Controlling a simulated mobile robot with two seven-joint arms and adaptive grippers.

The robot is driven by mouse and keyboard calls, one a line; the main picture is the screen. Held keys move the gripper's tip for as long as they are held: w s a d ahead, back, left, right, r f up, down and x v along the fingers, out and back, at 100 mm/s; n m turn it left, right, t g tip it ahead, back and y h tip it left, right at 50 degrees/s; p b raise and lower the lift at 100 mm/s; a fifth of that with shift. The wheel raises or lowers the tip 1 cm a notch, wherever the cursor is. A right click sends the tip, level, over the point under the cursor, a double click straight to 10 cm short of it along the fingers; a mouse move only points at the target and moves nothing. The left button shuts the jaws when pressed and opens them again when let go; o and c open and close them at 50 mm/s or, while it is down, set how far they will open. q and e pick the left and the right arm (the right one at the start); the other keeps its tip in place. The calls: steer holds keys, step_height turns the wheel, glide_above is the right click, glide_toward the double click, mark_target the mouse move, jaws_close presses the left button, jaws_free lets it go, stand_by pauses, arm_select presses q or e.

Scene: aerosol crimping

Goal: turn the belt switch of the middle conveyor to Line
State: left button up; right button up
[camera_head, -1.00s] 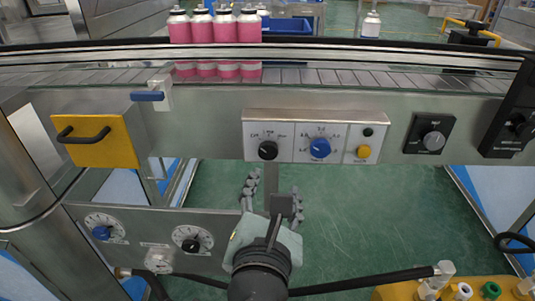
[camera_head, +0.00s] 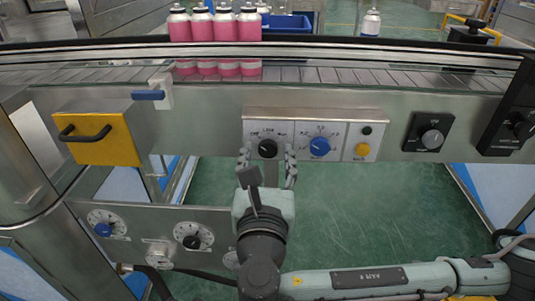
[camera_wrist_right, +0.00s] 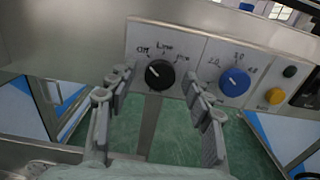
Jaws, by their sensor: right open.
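The belt switch is a black knob (camera_head: 267,149) at the left of a white panel (camera_head: 307,141) on the conveyor front. In the right wrist view the knob (camera_wrist_right: 160,75) sits below the printed words Off and Line and a third label that is hard to read. Its white mark appears to point up-left, toward Off. My right gripper (camera_head: 268,166) is open, its fingertips on either side of the knob. In the wrist view the fingers (camera_wrist_right: 160,89) stand apart with a gap to the knob on both sides. My left gripper is not in view.
A blue knob (camera_head: 319,147) and a yellow button (camera_head: 362,150) sit right of the switch. A yellow box with a handle (camera_head: 95,142) is at left. Several pink bottles (camera_head: 203,28) stand on the conveyor.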

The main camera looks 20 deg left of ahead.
steer(key=c, duration=1.2)
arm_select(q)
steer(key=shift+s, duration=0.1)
arm_select(e)
steer(key=shift+o, duration=0.2)
